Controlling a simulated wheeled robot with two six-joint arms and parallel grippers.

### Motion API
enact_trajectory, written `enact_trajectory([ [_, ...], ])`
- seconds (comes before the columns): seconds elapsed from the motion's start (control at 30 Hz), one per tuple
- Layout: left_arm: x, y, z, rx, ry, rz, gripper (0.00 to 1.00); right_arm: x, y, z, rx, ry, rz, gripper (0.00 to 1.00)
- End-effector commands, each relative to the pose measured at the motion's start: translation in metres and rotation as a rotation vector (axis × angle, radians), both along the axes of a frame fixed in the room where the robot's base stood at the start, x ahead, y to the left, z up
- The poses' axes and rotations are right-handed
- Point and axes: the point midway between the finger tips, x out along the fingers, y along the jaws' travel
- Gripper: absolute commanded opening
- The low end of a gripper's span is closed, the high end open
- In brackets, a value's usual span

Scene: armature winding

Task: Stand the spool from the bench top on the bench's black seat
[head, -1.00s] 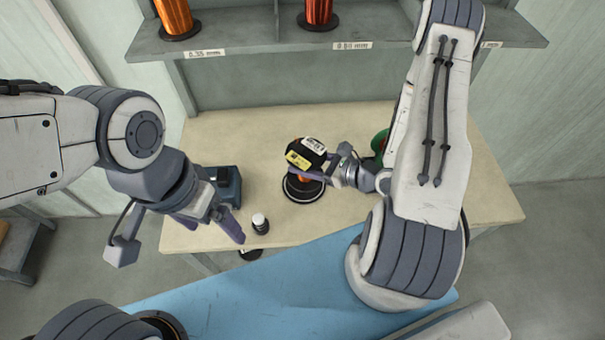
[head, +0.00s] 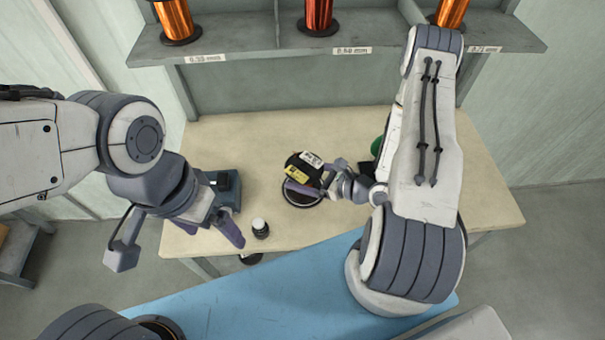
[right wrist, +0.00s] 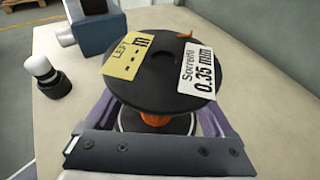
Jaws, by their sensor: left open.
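The spool has a black top flange with a yellow and a white label and an orange core. It shows in the head view (head: 304,167) at mid-bench and from above in the right wrist view (right wrist: 160,70). It is upright over the black seat (head: 302,203), a round disc with a pale ring. I cannot tell whether its base touches the seat. My right gripper (head: 308,184) has its purple fingers on both sides of the spool below the top flange, holding it; the fingertips are hidden. My left gripper (head: 213,230) is open and empty over the bench's left front.
A small black-and-white bottle (head: 260,228) stands near the front edge, left of the seat. A dark blue-grey box (head: 226,188) is behind it. A green object (head: 377,146) is partly hidden by my right arm. Orange spools stand on the shelf (head: 230,47) behind. The bench top (head: 440,200) is clear at right.

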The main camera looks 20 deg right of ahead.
Motion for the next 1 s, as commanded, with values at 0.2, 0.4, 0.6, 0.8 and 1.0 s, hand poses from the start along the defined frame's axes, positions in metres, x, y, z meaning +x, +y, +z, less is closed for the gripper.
enact_trajectory([
  [0.2,0.000,0.000,-0.001,0.000,0.000,0.000,0.92,-0.005,-0.006,0.002,0.000,0.001,-0.004,0.87],
  [0.4,0.000,0.000,-0.005,0.000,0.000,0.000,0.92,-0.025,-0.025,0.012,-0.001,-0.001,-0.009,0.87],
  [0.6,0.000,0.000,-0.006,0.000,0.000,0.000,0.92,-0.050,-0.046,0.025,-0.001,-0.002,-0.009,0.87],
  [0.8,0.000,0.000,-0.006,0.000,0.000,0.000,0.92,-0.071,-0.063,0.036,-0.002,-0.001,-0.006,0.87],
  [1.0,0.000,0.000,-0.006,0.000,0.000,0.000,0.92,-0.083,-0.072,0.042,-0.001,0.000,-0.002,0.87],
])
